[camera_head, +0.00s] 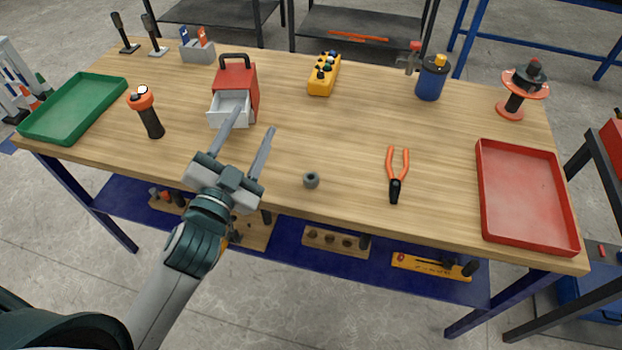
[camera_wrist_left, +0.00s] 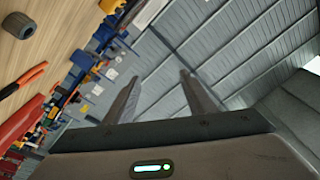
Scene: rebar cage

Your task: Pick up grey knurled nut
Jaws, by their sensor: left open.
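The grey knurled nut (camera_head: 311,180) sits on the wooden table near its front edge, right of my left gripper. It also shows in the left wrist view (camera_wrist_left: 22,25), at the upper left. My left gripper (camera_head: 250,124) is open and empty, its two fingers pointing toward the back of the table. It is apart from the nut, to its left. In the left wrist view its fingers (camera_wrist_left: 157,82) have nothing between them. My right gripper is not in view.
Orange-handled pliers (camera_head: 396,175) lie right of the nut, and a red tray (camera_head: 530,235) stands at the far right. A red toolbox (camera_head: 252,92) with an open drawer stands behind my left gripper. An orange-and-black flashlight (camera_head: 147,112) is left. The table around the nut is clear.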

